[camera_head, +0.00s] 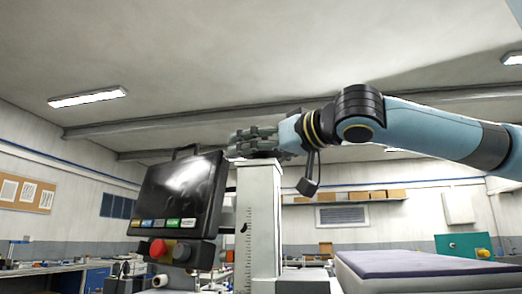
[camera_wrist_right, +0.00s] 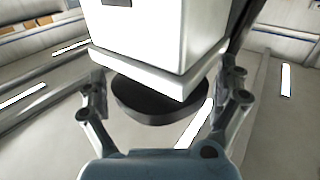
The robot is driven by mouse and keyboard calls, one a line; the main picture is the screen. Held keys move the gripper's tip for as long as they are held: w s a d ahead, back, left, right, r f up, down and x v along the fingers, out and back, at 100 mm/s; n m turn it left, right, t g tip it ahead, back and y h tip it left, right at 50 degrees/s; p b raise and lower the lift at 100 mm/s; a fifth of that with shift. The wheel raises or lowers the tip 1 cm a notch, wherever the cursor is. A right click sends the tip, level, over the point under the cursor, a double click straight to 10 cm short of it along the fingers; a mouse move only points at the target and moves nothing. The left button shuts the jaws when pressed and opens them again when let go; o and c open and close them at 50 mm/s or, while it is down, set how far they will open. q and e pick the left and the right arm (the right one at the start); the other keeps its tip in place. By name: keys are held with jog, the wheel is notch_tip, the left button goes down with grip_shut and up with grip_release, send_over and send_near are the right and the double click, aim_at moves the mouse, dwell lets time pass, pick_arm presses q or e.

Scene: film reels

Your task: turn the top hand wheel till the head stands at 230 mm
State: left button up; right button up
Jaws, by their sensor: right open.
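A pale upright column (camera_head: 259,215) stands in the middle of the head view, with a scale (camera_head: 248,248) down its side. Its figures are too small to read. The top hand wheel is a dark round disc (camera_wrist_right: 150,102) at the column's end in the right wrist view. In the head view the wheel is largely hidden by the fingers. My right gripper (camera_head: 250,142) is at the column top, its arm coming in from the right. In the wrist view its open fingers (camera_wrist_right: 164,82) stand on either side of the wheel; contact cannot be told. My left gripper is not in view.
A dark screen (camera_head: 178,195) with coloured keys and a red button (camera_head: 158,249) below it stands close left of the column. A purple-topped slab (camera_head: 430,262) lies to the right.

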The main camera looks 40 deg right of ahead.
jog(key=shift+d+r, duration=0.15)
jog(key=shift+r, duration=0.65)
jog(key=r, duration=0.8)
jog(key=shift+a+r, duration=0.2)
